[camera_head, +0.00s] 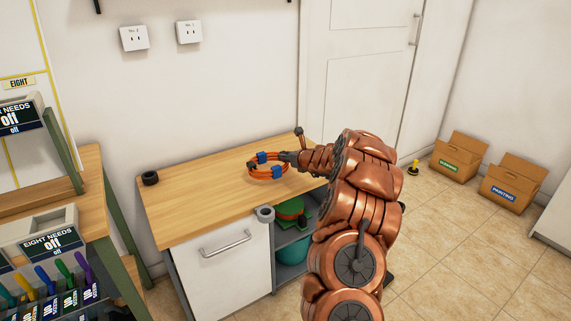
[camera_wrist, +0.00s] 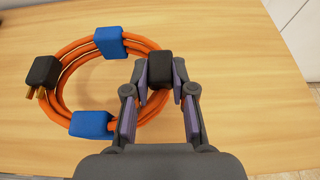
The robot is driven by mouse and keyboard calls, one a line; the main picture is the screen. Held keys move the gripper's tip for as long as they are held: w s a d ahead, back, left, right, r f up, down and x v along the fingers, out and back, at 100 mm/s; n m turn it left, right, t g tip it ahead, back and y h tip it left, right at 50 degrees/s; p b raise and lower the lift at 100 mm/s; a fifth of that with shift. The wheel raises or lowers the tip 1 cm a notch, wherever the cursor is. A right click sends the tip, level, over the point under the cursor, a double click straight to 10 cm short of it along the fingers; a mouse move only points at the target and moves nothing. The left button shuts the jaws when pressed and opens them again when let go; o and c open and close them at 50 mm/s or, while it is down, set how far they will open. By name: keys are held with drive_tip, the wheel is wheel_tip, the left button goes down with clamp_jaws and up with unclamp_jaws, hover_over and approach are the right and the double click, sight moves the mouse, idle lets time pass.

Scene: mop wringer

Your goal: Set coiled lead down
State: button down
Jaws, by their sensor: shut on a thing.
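The coiled lead (camera_head: 256,175) is an orange cable loop with two blue ties and a black plug with brass-coloured pins. In the wrist view the lead (camera_wrist: 70,60) fills the left half, above or on the wooden worktop (camera_head: 195,195); whether it touches the wood I cannot tell. My gripper (camera_head: 289,158) is at the right side of the coil. In the wrist view my gripper (camera_wrist: 160,85) is shut on a black block on the lead, with its fingers on either side of that block.
A black roll (camera_head: 150,178) sits at the worktop's left end, and a grey roll (camera_head: 265,213) is at its front edge. Open shelves below hold a green item (camera_head: 290,209) and a teal bucket (camera_head: 293,248). Much of the worktop is bare. Cardboard boxes (camera_head: 459,157) stand on the floor at right.

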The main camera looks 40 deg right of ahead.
drive_tip(key=shift+w+d, duration=0.1)
drive_tip(key=shift+w, duration=0.35)
drive_tip(key=shift+f+b, duration=0.65)
drive_tip(key=shift+f, duration=1.05)
drive_tip(key=shift+f, duration=0.1)
drive_tip(key=c, duration=1)
unclamp_jaws()
drive_tip(key=shift+o, duration=0.2)
drive_tip(key=shift+s+r, duration=0.3)
drive_tip(key=shift+s, duration=0.1)
drive_tip(key=p+v, duration=0.1)
drive_tip(key=v, duration=1)
